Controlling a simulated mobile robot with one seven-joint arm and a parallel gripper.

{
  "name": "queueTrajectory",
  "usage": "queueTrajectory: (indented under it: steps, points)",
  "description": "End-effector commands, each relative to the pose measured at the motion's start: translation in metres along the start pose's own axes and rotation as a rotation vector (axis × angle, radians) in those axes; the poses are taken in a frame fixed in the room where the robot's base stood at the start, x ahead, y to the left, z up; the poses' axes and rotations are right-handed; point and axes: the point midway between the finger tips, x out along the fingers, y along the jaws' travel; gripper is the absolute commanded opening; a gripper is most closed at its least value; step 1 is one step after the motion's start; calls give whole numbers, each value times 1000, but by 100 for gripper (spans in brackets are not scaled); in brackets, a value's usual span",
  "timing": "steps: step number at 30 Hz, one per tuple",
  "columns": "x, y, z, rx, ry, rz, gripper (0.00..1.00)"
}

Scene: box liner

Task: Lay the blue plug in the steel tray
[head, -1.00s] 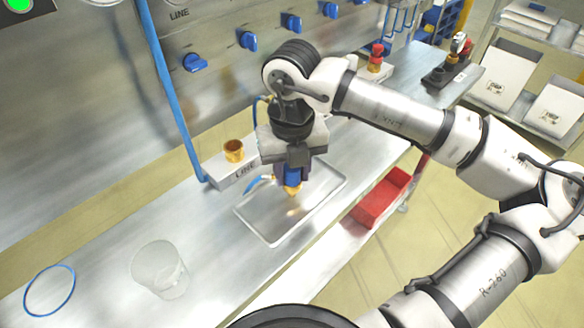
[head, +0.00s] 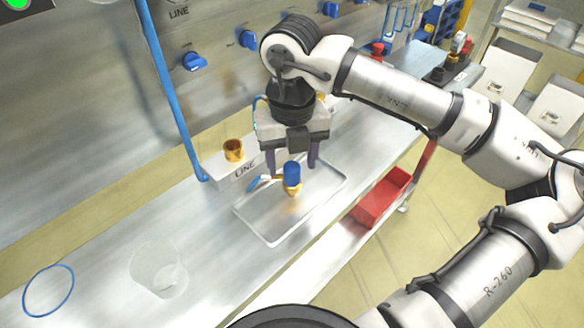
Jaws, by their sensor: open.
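The blue plug (head: 291,174) has a blue body and a brass-coloured lower end. It is upright over the steel tray (head: 274,238), a shallow rectangular tray on the bench. I cannot tell whether its tip touches the tray floor. My gripper (head: 293,166) is open above the tray, with one dark finger on each side of the plug and a visible gap to each. A short blue hose piece (head: 258,182) shows at the tray's left edge, partly behind my finger; where it ends is unclear.
A clear beaker (head: 158,270) and a blue ring (head: 48,291) are at the left front. A red bin (head: 382,197) is right of the tray, beyond the bench edge.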

Motion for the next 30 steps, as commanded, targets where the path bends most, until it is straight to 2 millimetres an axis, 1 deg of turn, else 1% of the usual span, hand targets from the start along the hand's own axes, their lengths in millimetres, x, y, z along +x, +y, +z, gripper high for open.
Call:
queueTrajectory:
  steps: [1,6,9,12,15,18,30]
  points:
    - [-11,0,1,1,-3,-4,55]
    - [-49,0,1,2,-3,-3,55]
    - [-67,0,0,0,-2,-2,55]
    - [-80,0,0,1,-1,-2,55]
    - [-88,0,0,0,0,-1,55]
    - [-91,0,0,0,1,-1,55]
    - [-91,0,0,-1,1,-1,55]
